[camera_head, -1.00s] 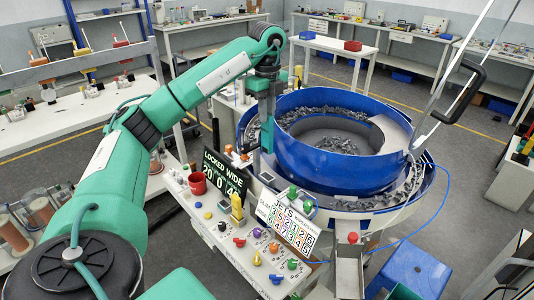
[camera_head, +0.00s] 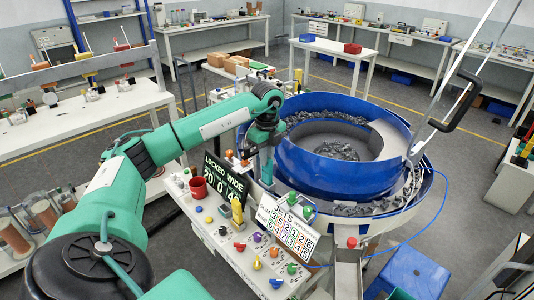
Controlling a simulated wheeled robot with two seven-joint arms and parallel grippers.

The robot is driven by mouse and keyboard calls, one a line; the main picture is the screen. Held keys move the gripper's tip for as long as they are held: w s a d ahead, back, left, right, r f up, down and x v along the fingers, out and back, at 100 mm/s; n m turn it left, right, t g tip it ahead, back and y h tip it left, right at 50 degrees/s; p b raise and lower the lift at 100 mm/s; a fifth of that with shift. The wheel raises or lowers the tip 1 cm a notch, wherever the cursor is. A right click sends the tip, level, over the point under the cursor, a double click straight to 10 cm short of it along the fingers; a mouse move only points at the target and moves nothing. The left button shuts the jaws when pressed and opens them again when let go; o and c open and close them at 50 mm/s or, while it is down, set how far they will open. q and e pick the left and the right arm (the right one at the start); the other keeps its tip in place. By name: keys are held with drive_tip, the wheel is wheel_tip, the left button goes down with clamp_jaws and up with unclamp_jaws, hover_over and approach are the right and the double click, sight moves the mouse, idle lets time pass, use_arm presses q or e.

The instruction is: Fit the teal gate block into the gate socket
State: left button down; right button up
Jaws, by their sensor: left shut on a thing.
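My left arm comes in from the left, and its dark gripper (camera_head: 262,148) points down at the left outer side of the blue bowl (camera_head: 300,166). The gripper is shut on the teal gate block (camera_head: 266,170), which is upright below it. Only a small part of the block shows, low between the bowl wall and the sign panel. The gate socket is hidden behind the gripper and block, so I cannot tell how deep the block sits. My right gripper is not in view.
A black "LOCKED WIDE" sign (camera_head: 224,182) stands just left of the gripper. A white "JETS" number board (camera_head: 287,226), a red mug (camera_head: 198,188) and several coloured knobs crowd the white bench. Grey parts (camera_head: 337,150) lie in the bowl.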

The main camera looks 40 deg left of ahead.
use_arm(q)
drive_tip(key=shift+f, duration=0.2)
drive_tip(key=c, duration=1.4)
unclamp_jaws()
drive_tip(key=shift+r, duration=0.15)
